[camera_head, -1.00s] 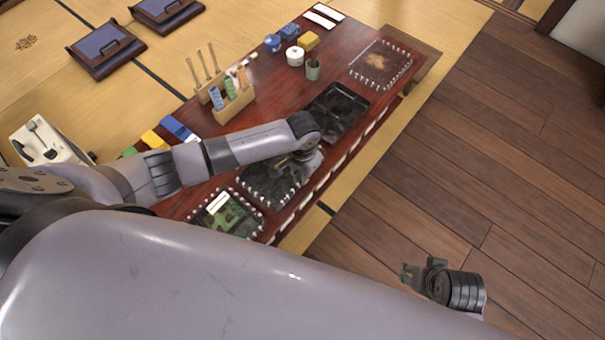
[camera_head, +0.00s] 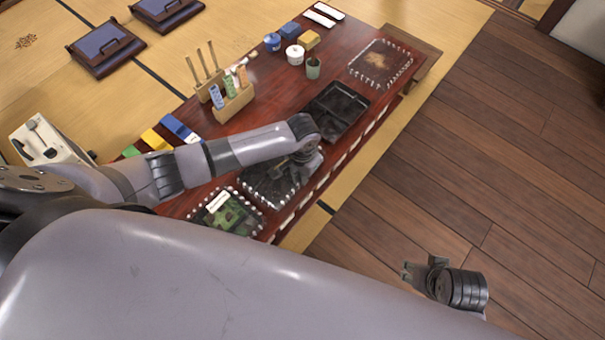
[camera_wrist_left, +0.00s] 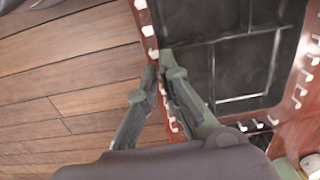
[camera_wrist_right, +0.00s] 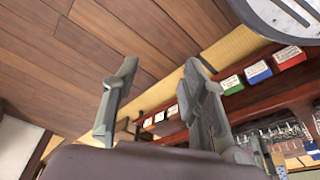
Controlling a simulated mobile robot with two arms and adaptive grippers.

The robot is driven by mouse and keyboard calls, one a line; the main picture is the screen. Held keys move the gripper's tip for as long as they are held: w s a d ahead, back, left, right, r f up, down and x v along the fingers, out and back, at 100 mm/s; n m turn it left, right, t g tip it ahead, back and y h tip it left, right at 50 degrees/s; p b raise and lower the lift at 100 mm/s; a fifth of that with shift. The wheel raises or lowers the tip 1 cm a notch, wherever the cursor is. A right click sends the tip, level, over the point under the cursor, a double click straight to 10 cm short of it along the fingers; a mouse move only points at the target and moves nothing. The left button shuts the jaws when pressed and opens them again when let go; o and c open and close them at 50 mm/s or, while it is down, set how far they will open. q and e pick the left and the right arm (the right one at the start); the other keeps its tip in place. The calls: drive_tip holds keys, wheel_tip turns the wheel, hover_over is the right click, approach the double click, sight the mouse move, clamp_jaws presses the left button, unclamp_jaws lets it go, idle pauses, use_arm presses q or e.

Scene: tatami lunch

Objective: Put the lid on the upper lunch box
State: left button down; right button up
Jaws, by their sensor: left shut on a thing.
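On the dark red table (camera_head: 291,97) lies an open black lunch box (camera_head: 337,110) with divided compartments. Nearer me is a second black box (camera_head: 268,186), edged with white clips. In the left wrist view a clear lid rim with white clips (camera_wrist_left: 172,122) appears to lie around a divided black box (camera_wrist_left: 185,55). My left gripper (camera_head: 281,172) is at the edge of the nearer box. In its wrist view its fingers (camera_wrist_left: 161,74) are shut at the clipped rim; the exact grip is hard to see. My right gripper (camera_head: 411,272) is open and empty, out over the floor.
A clear panel with white clips (camera_head: 380,64) lies at the table's far end. A green-filled box (camera_head: 227,212) with clips is at the near end. A green cup (camera_head: 313,68), a white pot (camera_head: 294,54) and a wooden holder (camera_head: 233,104) stand behind. Floor at right is free.

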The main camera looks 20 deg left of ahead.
drive_tip(key=shift+d+r, duration=0.1)
drive_tip(key=shift+r, duration=0.05)
use_arm(q)
drive_tip(key=shift+f, duration=0.1)
use_arm(e)
drive_tip(key=shift+f, duration=0.2)
use_arm(q)
drive_tip(key=shift+f, duration=0.1)
use_arm(e)
drive_tip(key=shift+s+f, duration=0.15)
drive_tip(key=shift+f, duration=0.2)
use_arm(q)
drive_tip(key=shift+f, duration=0.15)
use_arm(e)
drive_tip(key=shift+f, duration=0.25)
idle(0.6)
use_arm(q)
drive_tip(key=shift+f+p, duration=0.1)
drive_tip(key=shift+p, duration=0.25)
use_arm(e)
drive_tip(key=shift+f, duration=0.5)
drive_tip(key=shift+f, duration=0.2)
